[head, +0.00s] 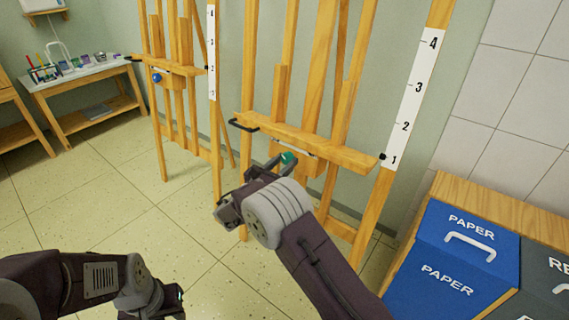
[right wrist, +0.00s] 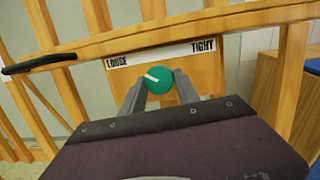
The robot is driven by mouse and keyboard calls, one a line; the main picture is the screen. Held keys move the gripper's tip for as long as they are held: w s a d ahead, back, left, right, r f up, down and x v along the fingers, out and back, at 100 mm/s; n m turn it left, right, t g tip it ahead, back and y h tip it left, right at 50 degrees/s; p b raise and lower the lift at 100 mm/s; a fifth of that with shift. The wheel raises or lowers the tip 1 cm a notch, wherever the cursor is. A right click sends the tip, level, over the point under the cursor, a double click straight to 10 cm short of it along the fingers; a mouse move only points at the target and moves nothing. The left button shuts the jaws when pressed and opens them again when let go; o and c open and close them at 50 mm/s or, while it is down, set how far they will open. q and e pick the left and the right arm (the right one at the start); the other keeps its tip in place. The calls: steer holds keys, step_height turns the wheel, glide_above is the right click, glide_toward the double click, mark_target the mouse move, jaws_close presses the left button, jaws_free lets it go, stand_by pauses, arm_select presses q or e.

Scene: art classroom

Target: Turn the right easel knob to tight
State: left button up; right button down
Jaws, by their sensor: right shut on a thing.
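The green knob (right wrist: 160,82) sits on the front of the right easel (head: 310,140), just under its tray ledge. In the right wrist view, a label strip (right wrist: 160,54) above the knob reads LOOSE at its left end and TIGHT at its right. The knob's white mark points up and left, toward LOOSE. My right gripper (right wrist: 158,92) is shut on the knob, one finger on each side. In the head view the knob (head: 289,158) shows partly past the fingers. My left gripper (head: 168,305) is low at the bottom edge; its fingers are mostly hidden.
The left easel (head: 180,70) has a blue knob (head: 157,77). A side table (head: 85,82) with art supplies is at the back left. The tiled floor at left is clear.

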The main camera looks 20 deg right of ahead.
steer(key=m+g+h+b, duration=0.1)
steer(key=m, duration=0.5)
steer(key=shift+w+a+f+b, duration=0.1)
steer(key=shift+f+b, duration=0.05)
steer(key=shift+b, duration=0.15)
steer(key=m+g, duration=0.1)
steer(key=m, duration=0.2)
steer(key=m+b, duration=0.1)
steer(key=m, duration=0.2)
steer(key=shift+w+a+m+g, duration=0.1)
steer(key=shift+m+g, duration=0.2)
steer(key=shift+g, duration=0.1)
steer(key=m+b, duration=0.1)
steer(key=m, duration=0.2)
steer(key=m+g, duration=0.1)
steer(key=m, duration=0.3)
steer(key=shift+w+r+b, duration=0.1)
steer(key=shift+r+b, duration=0.1)
steer(key=shift+b, duration=0.15)
steer(key=m+g+b, duration=0.1)
steer(key=m, duration=0.4)
steer(key=shift+r, duration=0.15)
steer(key=shift+m, duration=0.4)
steer(key=c, duration=0.9)
jaws_free()
